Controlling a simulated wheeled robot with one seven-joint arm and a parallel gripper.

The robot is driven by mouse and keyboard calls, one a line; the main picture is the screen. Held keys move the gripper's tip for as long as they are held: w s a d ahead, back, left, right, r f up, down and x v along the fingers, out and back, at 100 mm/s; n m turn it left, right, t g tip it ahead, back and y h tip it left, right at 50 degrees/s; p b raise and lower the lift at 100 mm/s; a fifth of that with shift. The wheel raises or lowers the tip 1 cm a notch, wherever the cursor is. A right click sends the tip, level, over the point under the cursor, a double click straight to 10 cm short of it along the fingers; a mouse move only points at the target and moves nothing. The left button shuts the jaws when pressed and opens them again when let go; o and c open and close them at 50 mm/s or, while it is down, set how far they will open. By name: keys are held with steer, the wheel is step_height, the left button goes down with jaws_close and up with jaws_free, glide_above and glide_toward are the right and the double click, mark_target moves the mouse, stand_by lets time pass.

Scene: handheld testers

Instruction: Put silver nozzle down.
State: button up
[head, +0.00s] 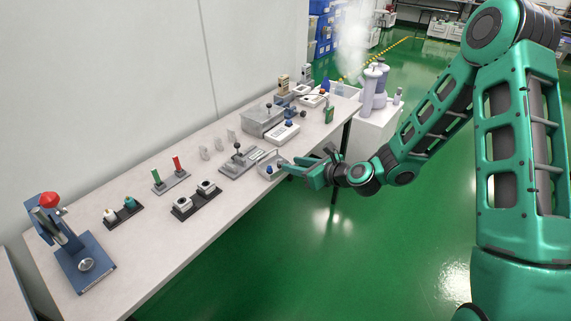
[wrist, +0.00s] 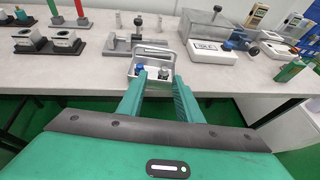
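My gripper (head: 291,169) is at the front edge of the long table, beside a small grey tray (head: 264,172). In the wrist view its two green fingers (wrist: 159,78) stand apart, with the tray (wrist: 151,50) showing between and beyond their tips. I see nothing held between them. A blue-topped piece (wrist: 139,70) and a dark-topped piece (wrist: 163,73) are in the tray. I cannot pick out a silver nozzle for certain. Several small pale upright pieces (head: 218,144) stand farther back on the table.
A grey fixture with a black knob (head: 238,155) stands left of the tray. A white meter (head: 282,133) and a grey box (head: 262,121) are behind. A dark two-block stand (head: 195,199) and a blue press (head: 76,248) are farther left. The front-left tabletop (head: 150,245) is clear.

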steer(key=v, duration=0.5)
steer(key=s+d+r+n+g+h, duration=0.25)
steer(key=s+d+n, duration=0.25)
steer(key=d, duration=0.3)
steer(key=s+d+r+n+g+h, duration=0.1)
steer(key=s+d+n+g+h, duration=0.15)
steer(key=s+d+n, duration=0.45)
steer(key=s+d+r+n+g+h, duration=0.1)
steer(key=s+d+n+h, duration=0.25)
steer(key=d, duration=0.55)
steer(key=s+d+r+n+g, duration=0.1)
steer(key=s+d+r, duration=0.2)
steer(key=s, duration=0.4)
steer(key=s+d+r+n+g, duration=0.1)
steer(key=s+d+r+n, duration=0.1)
steer(key=s, duration=0.5)
steer(key=s+d+r+n+g, duration=0.1)
steer(key=s+d+r+n, duration=0.1)
steer(key=s+d+r, duration=0.2)
steer(key=s, duration=0.3)
steer(key=shift+s+d+g, duration=0.3)
steer(key=shift+s+g, duration=0.05)
steer(key=shift+g, duration=0.05)
